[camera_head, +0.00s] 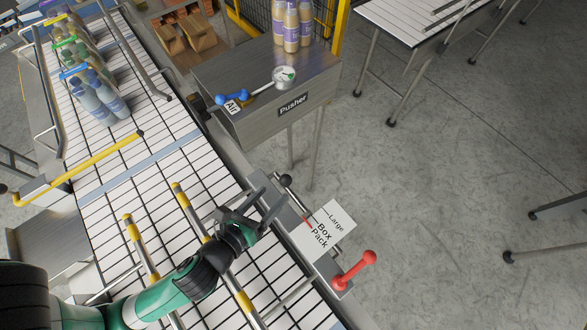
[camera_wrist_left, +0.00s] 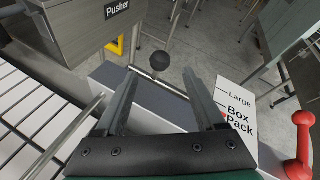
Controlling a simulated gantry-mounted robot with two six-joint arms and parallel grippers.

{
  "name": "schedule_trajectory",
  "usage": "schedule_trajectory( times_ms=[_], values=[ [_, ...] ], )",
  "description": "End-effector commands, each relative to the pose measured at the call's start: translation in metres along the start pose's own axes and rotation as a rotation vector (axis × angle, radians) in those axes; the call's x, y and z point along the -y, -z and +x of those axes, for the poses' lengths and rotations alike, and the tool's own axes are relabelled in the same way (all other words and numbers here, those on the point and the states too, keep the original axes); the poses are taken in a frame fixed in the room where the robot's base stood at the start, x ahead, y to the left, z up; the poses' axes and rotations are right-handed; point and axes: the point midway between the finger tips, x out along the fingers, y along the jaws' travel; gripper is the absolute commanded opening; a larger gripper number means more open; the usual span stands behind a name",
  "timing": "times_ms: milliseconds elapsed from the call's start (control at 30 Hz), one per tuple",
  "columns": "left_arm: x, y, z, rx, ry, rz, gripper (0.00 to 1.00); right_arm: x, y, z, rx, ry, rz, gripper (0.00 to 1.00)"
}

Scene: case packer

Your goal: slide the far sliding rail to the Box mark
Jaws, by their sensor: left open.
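Two silver rails with yellow sections lie along the conveyor, a right one (camera_head: 190,211) and a left one (camera_head: 134,234). A black ball knob (camera_head: 285,180) stands on a rod beside the conveyor; it also shows in the left wrist view (camera_wrist_left: 160,61). A white scale card (camera_head: 325,232) reads Large, Box, Pack, with a small red mark near Box. My left gripper (camera_head: 274,196) is open and empty, above the conveyor's right edge, its fingertips just short of the knob. In the left wrist view the knob shows between the fingers (camera_wrist_left: 165,88). My right gripper is out of view.
A red-knobbed lever (camera_head: 355,269) stands near the card. The grey Pusher box (camera_head: 265,90) carries an Air valve, a gauge and bottles. A yellow bar (camera_head: 85,165) crosses the conveyor; grouped bottles (camera_head: 95,92) stand upstream.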

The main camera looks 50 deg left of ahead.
Motion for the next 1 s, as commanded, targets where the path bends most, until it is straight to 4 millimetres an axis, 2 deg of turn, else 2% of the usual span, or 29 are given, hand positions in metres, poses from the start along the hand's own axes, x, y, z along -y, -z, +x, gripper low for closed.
schedule_trajectory(
  times_ms=[300, 500, 633, 867, 1000],
  values=[
    [-0.001, -0.002, 0.067, 0.004, -0.003, -0.005, 0.71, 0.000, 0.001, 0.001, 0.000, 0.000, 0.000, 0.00],
    [-0.001, -0.001, 0.100, 0.003, -0.001, -0.004, 0.71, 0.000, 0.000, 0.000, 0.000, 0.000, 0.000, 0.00],
    [0.000, -0.002, 0.107, 0.003, 0.000, -0.003, 0.71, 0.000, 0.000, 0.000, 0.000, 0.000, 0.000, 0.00],
    [0.000, -0.001, 0.108, 0.002, 0.000, -0.003, 0.71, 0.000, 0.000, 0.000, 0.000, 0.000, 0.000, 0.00],
    [0.000, -0.001, 0.108, 0.002, 0.000, -0.003, 0.46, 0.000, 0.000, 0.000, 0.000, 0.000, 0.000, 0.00]
  ],
)
